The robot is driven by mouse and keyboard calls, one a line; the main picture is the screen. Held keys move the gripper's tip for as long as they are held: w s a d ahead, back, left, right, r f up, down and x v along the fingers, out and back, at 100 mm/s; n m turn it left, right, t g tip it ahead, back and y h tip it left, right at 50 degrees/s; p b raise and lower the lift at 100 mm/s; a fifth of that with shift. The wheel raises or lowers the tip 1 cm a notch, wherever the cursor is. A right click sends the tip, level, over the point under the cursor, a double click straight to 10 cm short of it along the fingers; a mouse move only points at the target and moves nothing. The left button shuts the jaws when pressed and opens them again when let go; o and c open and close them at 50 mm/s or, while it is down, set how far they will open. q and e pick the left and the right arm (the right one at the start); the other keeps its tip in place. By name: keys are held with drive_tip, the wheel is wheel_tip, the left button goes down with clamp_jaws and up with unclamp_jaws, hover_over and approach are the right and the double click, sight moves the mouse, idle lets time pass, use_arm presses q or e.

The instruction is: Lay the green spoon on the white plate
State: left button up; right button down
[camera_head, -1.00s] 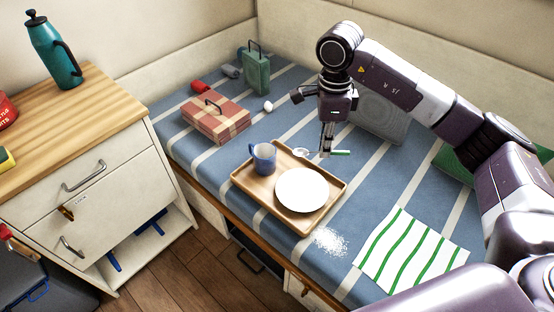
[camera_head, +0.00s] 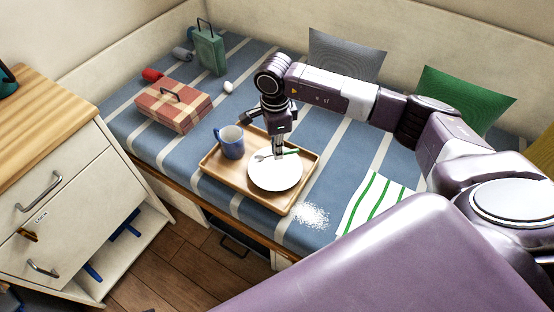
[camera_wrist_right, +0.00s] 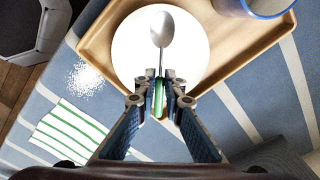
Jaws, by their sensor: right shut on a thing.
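The green spoon (camera_wrist_right: 161,30) has a silver bowl and a green handle. My right gripper (camera_wrist_right: 161,80) is shut on its handle. In the right wrist view the spoon's bowl lies over the white plate (camera_wrist_right: 128,52), pointing away from the gripper. In the head view the gripper (camera_head: 279,157) is over the far edge of the white plate (camera_head: 275,180), with the spoon (camera_head: 291,151) crosswise in it. I cannot tell whether the spoon touches the plate. The plate sits on a wooden tray (camera_head: 221,172). My left gripper is not in view.
A blue mug (camera_head: 231,145) stands on the tray, left of the plate. White grains (camera_head: 312,215) and a green-striped cloth (camera_head: 372,200) lie to the right. A checked box (camera_head: 172,112), a green case (camera_head: 210,52) and a white round thing (camera_head: 228,87) are farther back.

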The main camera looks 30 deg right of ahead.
wheel_tip(320, 180, down, 5)
drive_tip(key=shift+r+b, duration=0.15)
drive_tip(key=shift+b, duration=0.2)
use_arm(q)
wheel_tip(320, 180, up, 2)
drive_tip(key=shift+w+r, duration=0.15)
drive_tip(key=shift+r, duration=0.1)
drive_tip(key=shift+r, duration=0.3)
use_arm(e)
drive_tip(key=shift+f, duration=0.35)
drive_tip(key=c, duration=2.2)
unclamp_jaws()
drive_tip(key=shift+c, duration=0.2)
drive_tip(key=shift+o, duration=1)
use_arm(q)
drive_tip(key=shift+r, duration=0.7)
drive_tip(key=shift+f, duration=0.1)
use_arm(e)
drive_tip(key=shift+r, duration=0.1)
